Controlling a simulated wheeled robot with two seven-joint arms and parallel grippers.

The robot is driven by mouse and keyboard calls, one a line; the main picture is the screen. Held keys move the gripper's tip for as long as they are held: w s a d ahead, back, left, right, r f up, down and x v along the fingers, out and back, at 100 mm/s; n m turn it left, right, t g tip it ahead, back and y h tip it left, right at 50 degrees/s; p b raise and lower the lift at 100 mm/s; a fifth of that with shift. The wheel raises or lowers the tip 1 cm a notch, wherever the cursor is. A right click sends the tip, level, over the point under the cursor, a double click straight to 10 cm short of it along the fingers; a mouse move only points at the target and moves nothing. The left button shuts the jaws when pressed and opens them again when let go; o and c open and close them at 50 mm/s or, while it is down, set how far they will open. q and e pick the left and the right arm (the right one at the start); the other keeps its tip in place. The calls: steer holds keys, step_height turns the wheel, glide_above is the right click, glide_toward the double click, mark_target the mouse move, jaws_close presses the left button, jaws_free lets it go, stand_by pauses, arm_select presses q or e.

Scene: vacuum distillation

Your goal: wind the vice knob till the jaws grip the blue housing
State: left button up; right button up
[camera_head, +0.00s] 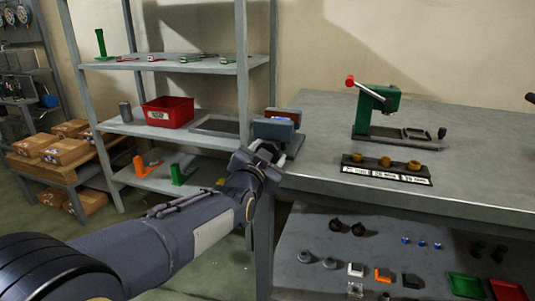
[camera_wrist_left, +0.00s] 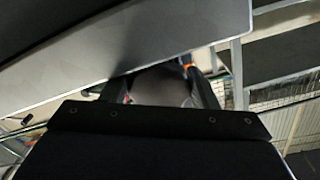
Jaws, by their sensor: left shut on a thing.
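My left gripper (camera_head: 266,152) comes up from the lower left to the vice's near side. It is shut on the vice knob, which it hides in the head view. In the left wrist view, a dark rounded shape, likely the knob (camera_wrist_left: 165,88), lies between the fingers. My right gripper is not in view.
A green press with a red-tipped lever (camera_head: 376,108) stands farther back on the workbench (camera_head: 320,110). A labelled holder with brass rings (camera_head: 386,168) lies near its front edge. A shelf rack (camera_head: 190,66) with a red bin (camera_head: 168,112) stands left. Small parts fill the lower shelf.

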arm_select(q)
steer(key=shift+d+r, duration=0.1)
steer(key=shift+r, duration=0.25)
stand_by(0.4)
steer(key=o, duration=0.9)
steer(key=shift+s+f, duration=0.45)
steer(key=shift+f, duration=0.15)
steer(key=shift+s, duration=0.25)
steer(key=shift+a+r+p+v, duration=0.15)
steer(key=shift+p+v, duration=0.55)
steer(key=shift+v, duration=1.25)
steer(key=shift+a+r+p+v, duration=0.15)
steer(key=shift+p+v, duration=0.5)
steer(key=shift+v, duration=1.25)
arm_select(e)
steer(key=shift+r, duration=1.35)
arm_select(q)
steer(key=shift+w, duration=0.1)
